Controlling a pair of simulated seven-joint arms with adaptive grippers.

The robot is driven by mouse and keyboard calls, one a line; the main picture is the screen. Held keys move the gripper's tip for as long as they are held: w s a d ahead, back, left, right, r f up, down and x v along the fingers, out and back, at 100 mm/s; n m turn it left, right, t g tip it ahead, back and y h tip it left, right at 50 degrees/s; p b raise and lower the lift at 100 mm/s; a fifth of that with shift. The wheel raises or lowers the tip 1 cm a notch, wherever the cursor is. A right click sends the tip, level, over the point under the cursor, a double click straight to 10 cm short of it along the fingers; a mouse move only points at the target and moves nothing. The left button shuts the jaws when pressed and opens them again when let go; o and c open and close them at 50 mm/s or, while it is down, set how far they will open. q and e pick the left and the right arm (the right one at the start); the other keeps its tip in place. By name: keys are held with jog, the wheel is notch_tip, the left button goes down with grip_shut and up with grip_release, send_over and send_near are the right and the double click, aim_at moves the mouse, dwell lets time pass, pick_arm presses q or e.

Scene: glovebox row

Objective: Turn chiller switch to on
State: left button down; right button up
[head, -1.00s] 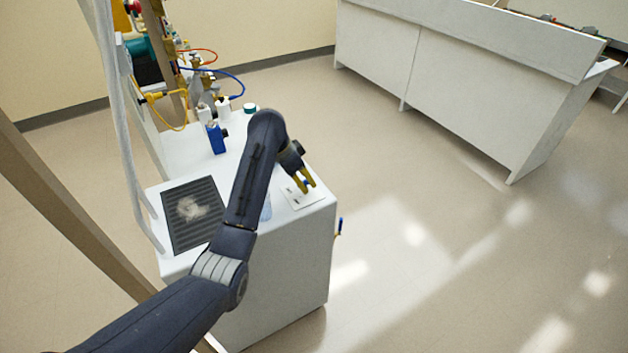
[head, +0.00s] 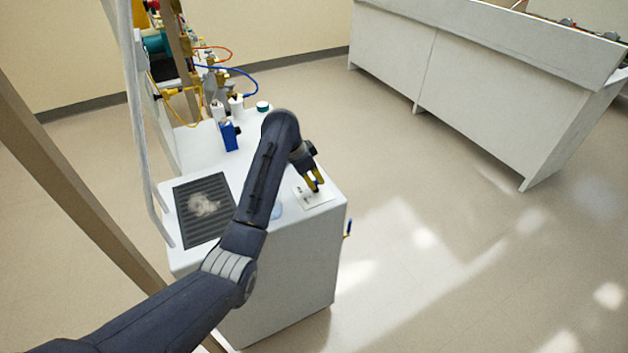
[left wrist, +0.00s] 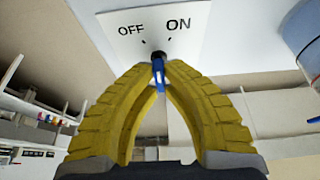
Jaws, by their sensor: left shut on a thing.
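The switch plate (head: 313,196) is a small white panel on top of the white cabinet, near its right corner. In the left wrist view the plate (left wrist: 190,35) reads OFF at left and ON at right. The blue switch lever (left wrist: 159,72) stands out from the plate below the two labels. My left gripper (head: 316,187) is over the plate, and its yellow fingertips (left wrist: 160,66) are shut on the lever, one on each side. I cannot clearly tell which label the lever leans to. My right gripper is not in view.
The white cabinet (head: 290,285) also bears a dark ribbed panel (head: 190,233), a blue bottle (head: 230,136) and small containers. Tubing and fittings (head: 205,85) crowd its back left. Open floor lies right.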

pick_arm(q)
jog(key=shift+m, duration=0.4)
jog(key=shift+w+m+g, duration=0.1)
jog(key=shift+m+g, duration=0.4)
jog(key=shift+m, duration=0.4)
jog(key=shift+m+g, duration=0.7)
jog(key=shift+m, duration=1)
jog(key=shift+h, duration=0.3)
jog(key=c, duration=1.5)
grip_release()
jog(key=shift+v, duration=6)
jog(key=shift+d, duration=0.15)
